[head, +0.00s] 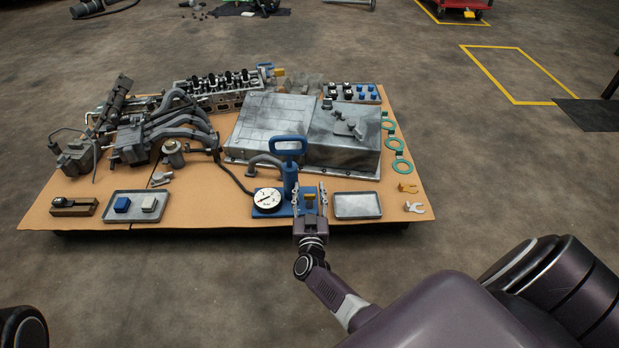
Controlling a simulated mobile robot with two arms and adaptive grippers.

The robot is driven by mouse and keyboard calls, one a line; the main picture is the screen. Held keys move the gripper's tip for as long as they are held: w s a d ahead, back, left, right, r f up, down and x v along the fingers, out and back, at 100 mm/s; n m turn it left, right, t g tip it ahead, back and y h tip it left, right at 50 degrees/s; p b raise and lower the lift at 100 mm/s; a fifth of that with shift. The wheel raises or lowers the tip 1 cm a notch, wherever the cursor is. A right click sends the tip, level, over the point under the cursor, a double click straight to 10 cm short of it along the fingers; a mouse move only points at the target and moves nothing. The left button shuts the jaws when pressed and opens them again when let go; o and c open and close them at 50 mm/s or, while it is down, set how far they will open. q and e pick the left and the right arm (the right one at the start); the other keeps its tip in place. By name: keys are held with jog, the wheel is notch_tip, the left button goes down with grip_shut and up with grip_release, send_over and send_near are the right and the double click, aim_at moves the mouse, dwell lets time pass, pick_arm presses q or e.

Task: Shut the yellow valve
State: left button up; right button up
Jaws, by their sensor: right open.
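The yellow valve (309,197) is a small yellow piece on the blue base of a hand pump (290,180), just right of its blue cylinder. The pump has a blue loop handle on top and a round white gauge (267,199) at its left. My right gripper (309,190) is open at the board's front edge. One finger shows on each side of the yellow valve, and I cannot tell whether either touches it. My left gripper is not in view.
A cardboard-covered low platform (385,230) holds the parts. An empty grey tray (357,205) lies right of the pump, and a tray (136,216) with a blue and a pale block lies left. Grey engine parts and a large metal housing (270,130) stand behind.

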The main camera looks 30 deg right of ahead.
aim_at(310, 195)
notch_tip(310, 195, up, 8)
jog(key=shift+r, duration=0.15)
dwell(0.3)
dwell(0.4)
